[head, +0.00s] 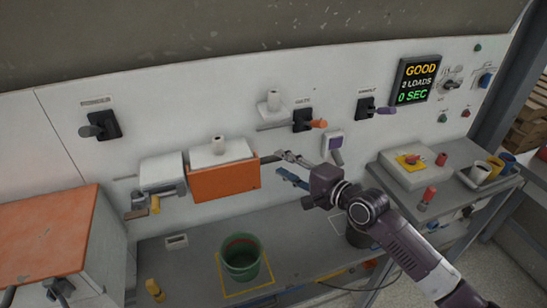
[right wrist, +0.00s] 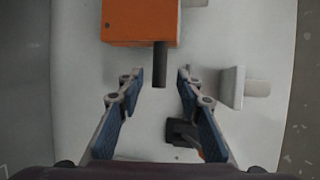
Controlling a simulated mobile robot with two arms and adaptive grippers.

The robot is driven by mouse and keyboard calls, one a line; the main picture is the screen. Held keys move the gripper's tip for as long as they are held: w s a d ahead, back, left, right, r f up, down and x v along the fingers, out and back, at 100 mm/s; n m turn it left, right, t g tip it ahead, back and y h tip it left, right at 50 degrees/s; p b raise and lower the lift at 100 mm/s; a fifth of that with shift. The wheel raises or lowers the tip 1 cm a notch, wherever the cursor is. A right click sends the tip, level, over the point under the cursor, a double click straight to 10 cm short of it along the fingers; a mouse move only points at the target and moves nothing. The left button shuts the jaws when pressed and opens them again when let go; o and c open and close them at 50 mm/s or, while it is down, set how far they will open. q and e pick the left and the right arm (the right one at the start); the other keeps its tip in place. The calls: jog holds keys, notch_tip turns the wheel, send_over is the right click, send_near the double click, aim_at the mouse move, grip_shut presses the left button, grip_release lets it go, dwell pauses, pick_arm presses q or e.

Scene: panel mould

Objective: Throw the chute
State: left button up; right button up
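An orange box (head: 224,180) is mounted on the white wall panel, with a dark rod (right wrist: 160,65) sticking out from its right side. I cannot tell for sure which part is the chute. My right gripper (head: 281,164) is just right of the box, open and empty. In the right wrist view its fingers (right wrist: 160,78) stand apart on either side of the rod's end, with clear gaps and no visible contact. A black lever with an orange grip (head: 314,124) is on the panel above the gripper. My left gripper is not in view.
Other black levers (head: 101,125) (head: 372,108) are on the panel. A display (head: 418,79) reads GOOD, 2 LOADS, 0 SEC. A green bucket (head: 240,257) stands on the grey bench below. A control box (head: 413,165) and cups are at the right.

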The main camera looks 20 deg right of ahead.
aim_at(275, 160)
jog(key=x, duration=0.5)
jog(key=shift+f+p, duration=0.1)
jog(key=shift+p, duration=0.25)
grip_shut()
